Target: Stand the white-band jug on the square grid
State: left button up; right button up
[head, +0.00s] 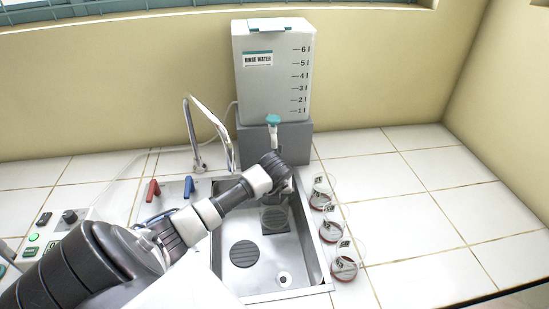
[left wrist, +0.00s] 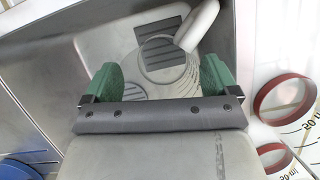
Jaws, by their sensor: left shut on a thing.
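My left gripper (head: 284,188) is over the back right of the sink. In the left wrist view its green fingers (left wrist: 160,78) are shut on a clear jug (left wrist: 170,64) between them. The jug shows faintly in the head view (head: 273,222), below the gripper, and its band colour is not clear. The dark square grid (head: 275,206) is in the sink, under or just behind the jug. In the left wrist view dark ribbed patches show around and through the jug. I cannot tell whether the jug touches the grid. My right gripper is not in view.
A round drain grid (head: 244,254) lies at the sink's front left. Several clear jugs with dark red bands (head: 344,268) stand along the sink's right edge (head: 318,262). The rinse water tank (head: 272,75) and its tap (head: 273,122) stand behind. A curved faucet (head: 190,125) is at back left.

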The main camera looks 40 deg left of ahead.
pick_arm(q)
jog(key=x, duration=0.1)
jog(key=p+x, duration=0.1)
jog(key=x, duration=0.1)
jog(key=shift+w+a+r, duration=0.1)
jog(key=shift+w+a, duration=0.1)
jog(key=shift+w, duration=0.05)
jog(key=shift+f, duration=0.45)
jog(key=shift+f, duration=0.15)
jog(key=o, duration=0.9)
jog(key=shift+o, duration=0.2)
